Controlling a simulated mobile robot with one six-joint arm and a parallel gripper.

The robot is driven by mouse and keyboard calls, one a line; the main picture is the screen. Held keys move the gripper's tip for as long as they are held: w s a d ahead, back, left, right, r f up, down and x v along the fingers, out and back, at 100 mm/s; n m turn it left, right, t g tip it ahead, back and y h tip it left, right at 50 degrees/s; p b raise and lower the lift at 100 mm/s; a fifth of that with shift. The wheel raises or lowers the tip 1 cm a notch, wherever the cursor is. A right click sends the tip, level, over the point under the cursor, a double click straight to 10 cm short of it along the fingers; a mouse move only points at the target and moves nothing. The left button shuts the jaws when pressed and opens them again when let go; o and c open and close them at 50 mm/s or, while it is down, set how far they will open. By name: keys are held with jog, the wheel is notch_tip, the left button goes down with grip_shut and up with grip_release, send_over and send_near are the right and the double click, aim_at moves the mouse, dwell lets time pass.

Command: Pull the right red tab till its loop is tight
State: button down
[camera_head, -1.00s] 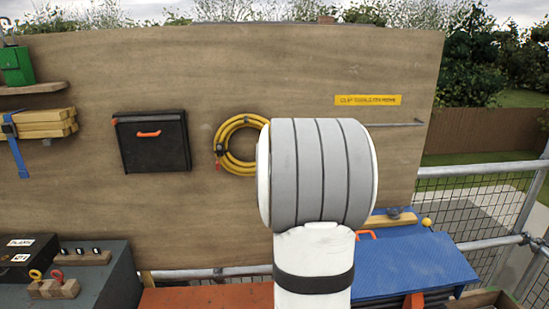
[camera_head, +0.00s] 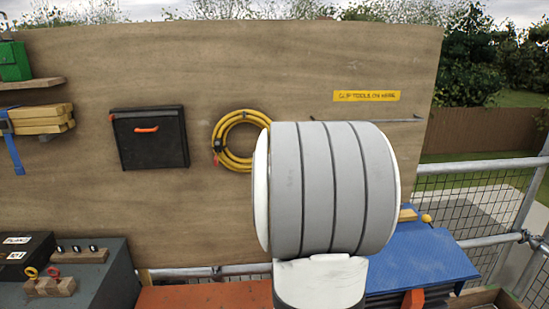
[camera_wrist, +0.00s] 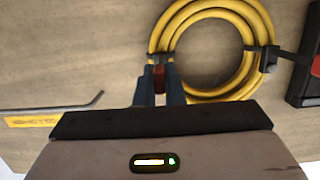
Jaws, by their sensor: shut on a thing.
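A coil of yellow hose (camera_head: 238,119) hangs on the plywood board, partly hidden by my arm in the head view. It also shows in the wrist view (camera_wrist: 213,92), which is turned over. A black tie (camera_head: 218,146) with a small red tab (camera_head: 215,158) is at the coil's left side. In the wrist view this tie (camera_wrist: 268,59) is at the right. My gripper (camera_wrist: 160,82) is shut on the other, right red tab (camera_wrist: 159,77), just beside the coil. The right tie (camera_wrist: 162,57) is close to the fingertips; I cannot tell how tight its loop is.
A black box (camera_head: 150,150) with an orange handle hangs left of the coil. A yellow sign (camera_head: 366,96) and a metal rod (camera_head: 400,120) are on the board to the right. A blue case (camera_head: 425,250) stands below right. A grey bench (camera_head: 95,285) is at lower left.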

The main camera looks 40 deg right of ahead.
jog(key=c, duration=1.5)
grip_release()
jog(key=shift+o, duration=0.7)
jog(key=o, duration=0.4)
jog(key=shift+s, duration=0.15)
jog(key=f+b+v, duration=0.1)
jog(key=v, duration=0.5)
jog(key=shift+a, duration=0.15)
